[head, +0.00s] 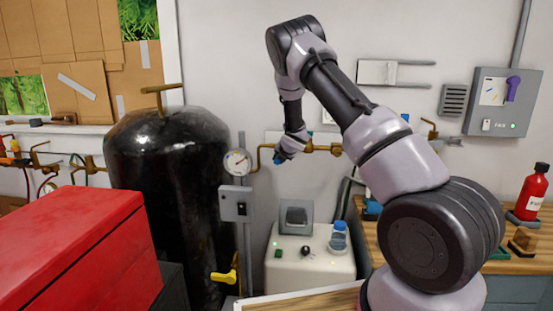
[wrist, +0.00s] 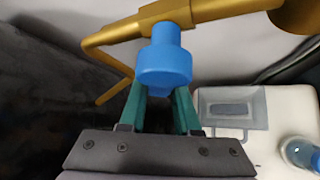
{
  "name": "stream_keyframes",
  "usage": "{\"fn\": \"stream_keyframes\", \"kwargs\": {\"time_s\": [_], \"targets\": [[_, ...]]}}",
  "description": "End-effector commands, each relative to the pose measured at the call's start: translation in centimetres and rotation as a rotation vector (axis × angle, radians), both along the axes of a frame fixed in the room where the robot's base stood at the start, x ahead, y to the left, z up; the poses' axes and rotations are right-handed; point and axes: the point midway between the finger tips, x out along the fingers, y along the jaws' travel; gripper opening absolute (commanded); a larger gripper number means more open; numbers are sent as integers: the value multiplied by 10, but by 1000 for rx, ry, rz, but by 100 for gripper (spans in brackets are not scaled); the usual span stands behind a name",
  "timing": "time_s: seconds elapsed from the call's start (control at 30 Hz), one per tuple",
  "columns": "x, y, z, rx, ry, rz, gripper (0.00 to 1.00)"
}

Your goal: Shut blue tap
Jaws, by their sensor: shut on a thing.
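The blue tap (wrist: 165,62) is a blue knob on a brass pipe (wrist: 190,18) in the wrist view. My gripper (wrist: 160,100) has two green fingers that reach up to the knob from below, one on each side. They are shut on it; the fingertips are partly hidden behind the knob. In the head view my gripper (head: 284,156) is at the brass pipe by the wall, right of the round gauge. Only a little blue shows there, so the tap's turn angle cannot be told.
A black tank (head: 168,160) stands left of the gauge (head: 237,162). A yellow tap (head: 224,277) is low down beside it. A white box (head: 310,258) with a blue-capped jar (head: 338,238) stands below the gripper. A red case (head: 75,250) fills the lower left.

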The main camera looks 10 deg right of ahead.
Motion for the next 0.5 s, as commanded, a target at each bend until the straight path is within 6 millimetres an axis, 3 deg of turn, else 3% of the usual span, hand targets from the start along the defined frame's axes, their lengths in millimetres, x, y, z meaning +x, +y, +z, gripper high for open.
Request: {"fn": "stream_keyframes", "kwargs": {"time_s": [0.5], "targets": [[-6,-17,-7,-383,126,-1,0]]}}
